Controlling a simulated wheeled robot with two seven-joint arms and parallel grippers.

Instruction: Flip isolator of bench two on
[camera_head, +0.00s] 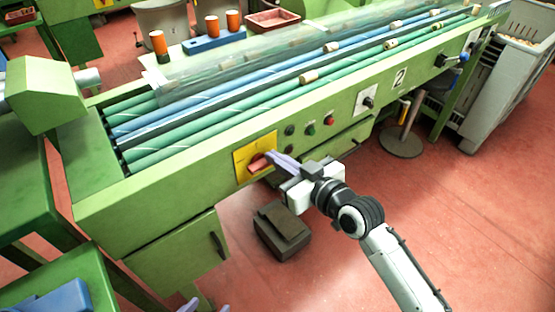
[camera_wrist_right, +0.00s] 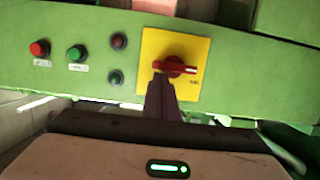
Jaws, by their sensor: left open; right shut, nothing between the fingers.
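The isolator is a red rotary knob (camera_head: 257,163) on a yellow plate (camera_head: 241,156) on the green front of the bench marked 2. In the right wrist view the knob (camera_wrist_right: 176,67) shows its handle lying roughly level across the yellow plate (camera_wrist_right: 188,46). My right gripper (camera_head: 270,156) is shut and empty, its fingertips right at the knob. In the right wrist view its fingers (camera_wrist_right: 161,80) overlap the knob's lower edge; I cannot tell if they touch. My left gripper (camera_head: 205,306) shows only its fingertips at the bottom edge, open and well away from the knob.
Green button (camera_head: 310,130), red button (camera_head: 328,120) and dark buttons (camera_head: 290,130) sit right of the plate. A black rotary switch (camera_head: 368,102) is further right. A dark box (camera_head: 282,229) stands on the floor below. A cabinet door (camera_head: 180,255) is at lower left.

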